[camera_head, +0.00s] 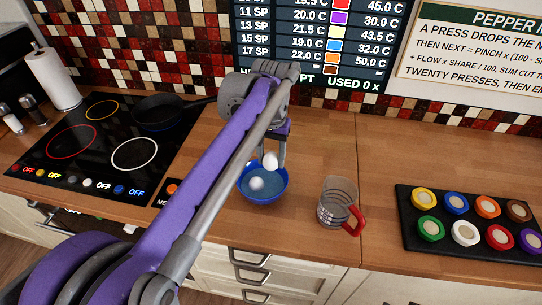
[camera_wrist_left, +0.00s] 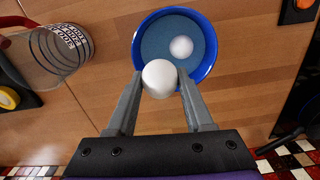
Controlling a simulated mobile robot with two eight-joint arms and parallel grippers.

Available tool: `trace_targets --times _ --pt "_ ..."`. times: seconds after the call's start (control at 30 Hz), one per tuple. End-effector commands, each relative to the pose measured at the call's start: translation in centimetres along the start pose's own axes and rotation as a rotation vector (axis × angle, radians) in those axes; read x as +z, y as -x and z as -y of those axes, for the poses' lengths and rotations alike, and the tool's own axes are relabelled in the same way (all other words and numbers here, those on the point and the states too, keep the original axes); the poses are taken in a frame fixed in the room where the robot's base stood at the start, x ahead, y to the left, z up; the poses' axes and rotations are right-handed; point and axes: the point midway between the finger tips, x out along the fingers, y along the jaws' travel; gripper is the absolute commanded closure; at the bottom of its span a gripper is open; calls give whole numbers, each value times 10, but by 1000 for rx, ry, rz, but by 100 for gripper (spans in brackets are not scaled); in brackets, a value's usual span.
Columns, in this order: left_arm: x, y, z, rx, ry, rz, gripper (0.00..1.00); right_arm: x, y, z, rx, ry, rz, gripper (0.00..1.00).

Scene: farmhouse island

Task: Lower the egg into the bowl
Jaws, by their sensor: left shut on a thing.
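My left gripper (camera_head: 269,157) comes down from above and is shut on a white egg (camera_head: 270,161). In the left wrist view the egg (camera_wrist_left: 159,78) sits between the two grey fingertips (camera_wrist_left: 160,88). The blue bowl (camera_head: 264,200) stands on the wooden counter below the gripper, with a grey-blue surface inside. Another white egg (camera_head: 257,183) is in the bowl; it also shows in the left wrist view (camera_wrist_left: 181,46). The held egg overlaps the bowl's rim in both views; its exact height above it is hard to tell. My right gripper is not in view.
A clear measuring jug (camera_head: 337,204) with a red handle stands right of the bowl. A black tray (camera_head: 412,240) of coloured-ringed pots lies further right. The hob (camera_head: 104,150) with a dark pan (camera_head: 160,110) is at left. Counter between bowl and jug is clear.

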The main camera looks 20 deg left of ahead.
Motion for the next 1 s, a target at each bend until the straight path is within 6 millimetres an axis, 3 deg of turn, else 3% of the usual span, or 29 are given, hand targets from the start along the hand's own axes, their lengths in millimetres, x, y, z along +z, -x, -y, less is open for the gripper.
trace_targets --times 0.33,1.0 --pt "0 -4 0 0 0 1 100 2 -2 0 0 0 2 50" --pt "0 -38 0 0 0 1 100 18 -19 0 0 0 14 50"
